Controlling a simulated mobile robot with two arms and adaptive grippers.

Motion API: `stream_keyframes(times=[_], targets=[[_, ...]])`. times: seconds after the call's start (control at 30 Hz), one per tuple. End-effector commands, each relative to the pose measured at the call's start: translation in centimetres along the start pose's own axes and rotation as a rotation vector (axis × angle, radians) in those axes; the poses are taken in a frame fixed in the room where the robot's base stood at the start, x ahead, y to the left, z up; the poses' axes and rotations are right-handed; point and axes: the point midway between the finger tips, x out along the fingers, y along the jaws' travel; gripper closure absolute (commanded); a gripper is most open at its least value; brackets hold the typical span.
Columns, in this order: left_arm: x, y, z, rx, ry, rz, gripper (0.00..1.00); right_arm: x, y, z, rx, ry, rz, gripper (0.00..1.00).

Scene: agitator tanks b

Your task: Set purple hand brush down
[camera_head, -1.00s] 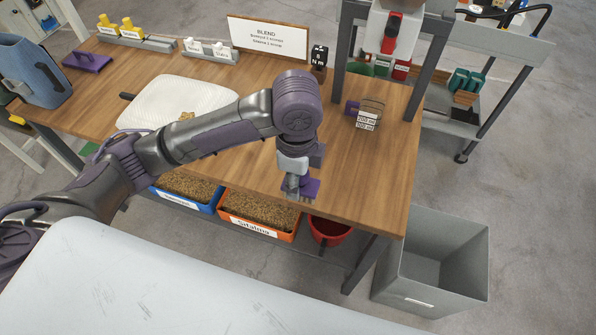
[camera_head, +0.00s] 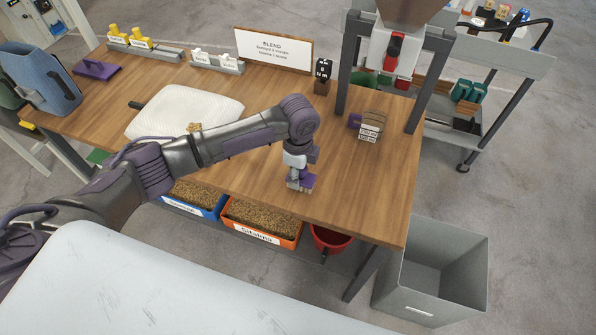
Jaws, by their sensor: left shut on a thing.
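My left gripper (camera_head: 298,176) points down close above the wooden table, near its front edge. It is shut on a small purple thing (camera_head: 303,182), which looks like the purple hand brush. The gripper and wrist hide much of it, and I cannot tell whether it touches the tabletop. The wooden table (camera_head: 345,190) is bare around it. A flat purple tool with a raised handle (camera_head: 97,69) lies at the table's far left. My right gripper is not in view.
A white sack (camera_head: 190,108) lies behind my left arm. A labelled purple-and-brown item (camera_head: 368,126) stands near the frame at right. Blue (camera_head: 197,207) and orange (camera_head: 262,232) grain bins and a red bucket (camera_head: 328,240) sit below. A grey bin (camera_head: 432,270) stands at right.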

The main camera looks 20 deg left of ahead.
Motion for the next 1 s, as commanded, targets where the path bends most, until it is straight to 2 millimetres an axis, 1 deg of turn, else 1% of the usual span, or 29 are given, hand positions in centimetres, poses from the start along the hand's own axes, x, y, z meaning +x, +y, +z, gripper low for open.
stream_keyframes(times=[0.4,0.43,0.57,0.87,1.0], targets=[[0.7,0.0,0.0,0.000,0.000,-0.001,0.83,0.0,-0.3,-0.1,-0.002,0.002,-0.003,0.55],[0.7,0.0,0.0,0.001,0.000,-0.001,0.52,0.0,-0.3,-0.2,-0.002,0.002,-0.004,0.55],[0.7,0.0,0.0,0.000,0.000,-0.001,0.30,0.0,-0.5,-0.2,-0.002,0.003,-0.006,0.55],[0.6,0.0,0.0,0.000,0.000,-0.001,0.30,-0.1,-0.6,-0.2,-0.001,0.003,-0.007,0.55],[-0.3,-0.1,0.0,0.000,0.001,-0.004,0.30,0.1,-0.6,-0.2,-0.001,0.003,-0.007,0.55]])
